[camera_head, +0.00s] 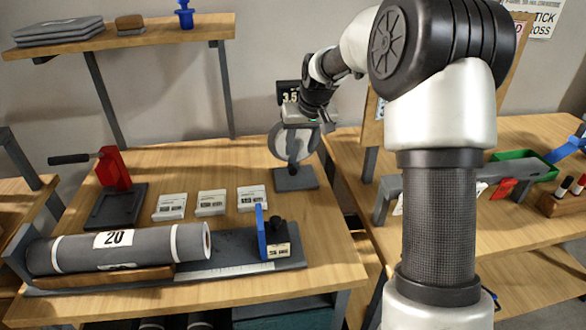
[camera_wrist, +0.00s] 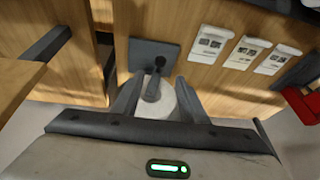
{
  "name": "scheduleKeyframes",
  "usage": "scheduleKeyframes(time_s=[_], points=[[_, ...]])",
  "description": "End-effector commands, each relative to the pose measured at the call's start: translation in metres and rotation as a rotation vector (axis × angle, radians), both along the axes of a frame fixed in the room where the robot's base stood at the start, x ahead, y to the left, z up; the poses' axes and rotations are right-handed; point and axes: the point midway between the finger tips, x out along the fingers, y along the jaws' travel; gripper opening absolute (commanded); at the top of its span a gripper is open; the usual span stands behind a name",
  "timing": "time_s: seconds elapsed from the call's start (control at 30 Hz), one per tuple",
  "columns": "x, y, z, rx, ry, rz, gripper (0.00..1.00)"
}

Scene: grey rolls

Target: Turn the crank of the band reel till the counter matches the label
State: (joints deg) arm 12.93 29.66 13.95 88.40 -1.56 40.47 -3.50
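The band reel (camera_head: 283,143) is a pale round disc on a dark stand, with a square base plate (camera_head: 296,179) at the back right of the middle table. A dark bar, perhaps its crank (camera_wrist: 152,90), shows before the disc in the wrist view. My gripper (camera_head: 299,127) hangs over the reel; in the wrist view its two fingers (camera_wrist: 158,82) stand apart on either side of the disc and bar. Contact cannot be told. A dark counter-like display (camera_head: 289,94), reading about 3.5, is partly hidden behind my arm.
A grey roll (camera_head: 135,246) marked 20 lies in a front tray with a ruler and a blue stop (camera_head: 262,232). Three white cards (camera_head: 210,203) lie mid-table. A red clamp-like device (camera_head: 113,170) stands left. A shelf (camera_head: 130,38) is behind; another table is right.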

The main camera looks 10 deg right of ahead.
Motion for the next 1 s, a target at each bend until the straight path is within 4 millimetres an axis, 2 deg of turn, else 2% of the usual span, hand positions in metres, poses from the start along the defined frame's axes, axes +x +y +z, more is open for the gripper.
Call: scheduleKeyframes(time_s=[0.03, 0.2, 0.5, 0.7, 0.97, 1.0], points=[[0.004, 0.001, -0.014, 0.001, 0.004, 0.001, 0.40], [0.018, 0.005, -0.048, 0.000, 0.003, 0.002, 0.40], [0.037, 0.009, -0.093, 0.000, 0.002, 0.001, 0.40], [0.042, 0.010, -0.103, -0.002, 0.000, 0.001, 0.40], [0.042, 0.010, -0.103, -0.002, 0.000, 0.001, 0.40], [0.042, 0.010, -0.103, -0.002, 0.001, 0.002, 0.33]])
